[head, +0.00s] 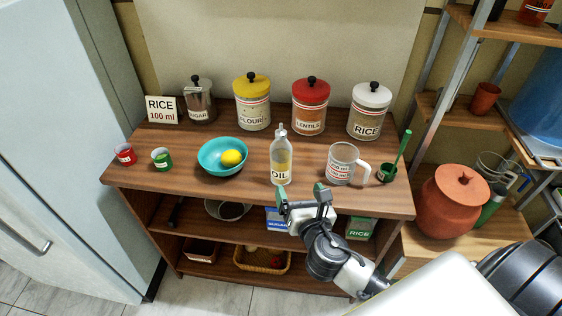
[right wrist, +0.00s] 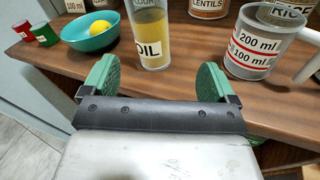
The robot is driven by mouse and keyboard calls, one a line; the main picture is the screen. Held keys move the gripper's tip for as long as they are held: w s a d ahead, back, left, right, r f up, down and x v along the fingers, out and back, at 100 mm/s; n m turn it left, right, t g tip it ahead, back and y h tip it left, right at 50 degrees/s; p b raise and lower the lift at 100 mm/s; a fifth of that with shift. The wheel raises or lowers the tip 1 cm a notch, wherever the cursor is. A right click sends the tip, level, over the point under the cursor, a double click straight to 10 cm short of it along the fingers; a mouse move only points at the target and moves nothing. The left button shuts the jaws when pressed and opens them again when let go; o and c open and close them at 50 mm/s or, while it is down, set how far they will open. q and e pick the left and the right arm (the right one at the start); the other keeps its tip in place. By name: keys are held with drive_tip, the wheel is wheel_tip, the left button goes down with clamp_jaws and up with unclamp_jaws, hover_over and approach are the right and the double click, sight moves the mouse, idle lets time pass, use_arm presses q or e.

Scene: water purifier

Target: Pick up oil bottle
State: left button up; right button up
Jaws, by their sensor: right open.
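The oil bottle (head: 281,163) is clear with yellow oil and an OIL label, standing upright near the front middle of the wooden shelf top. It also shows in the right wrist view (right wrist: 150,38), its top cut off by the frame. My right gripper (head: 302,193) is in front of the shelf's edge, just short of the bottle and a little to its right. In the right wrist view its green-padded fingers (right wrist: 158,80) are spread apart with nothing between them; the bottle stands beyond them, left of centre. My left gripper is not in view.
A measuring cup (head: 342,163) stands right of the bottle, and a turquoise bowl (head: 213,163) with a yellow lemon (head: 231,158) stands left. Flour (head: 252,103), lentils (head: 309,106) and rice (head: 368,112) canisters line the back.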

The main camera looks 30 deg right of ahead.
sight(285, 164)
drive_tip(key=w+n, duration=0.1)
drive_tip(key=w, duration=0.2)
drive_tip(key=w+n+p, duration=0.1)
drive_tip(key=w, duration=0.3)
drive_tip(key=w+r+n+t, duration=0.1)
drive_tip(key=w, duration=0.3)
drive_tip(key=shift+w+d+y, duration=0.25)
drive_tip(key=shift+d+y, duration=0.05)
drive_tip(key=shift+d, duration=0.1)
drive_tip(key=shift+r, duration=0.1)
drive_tip(key=shift+s, duration=0.1)
drive_tip(key=c, duration=1.2)
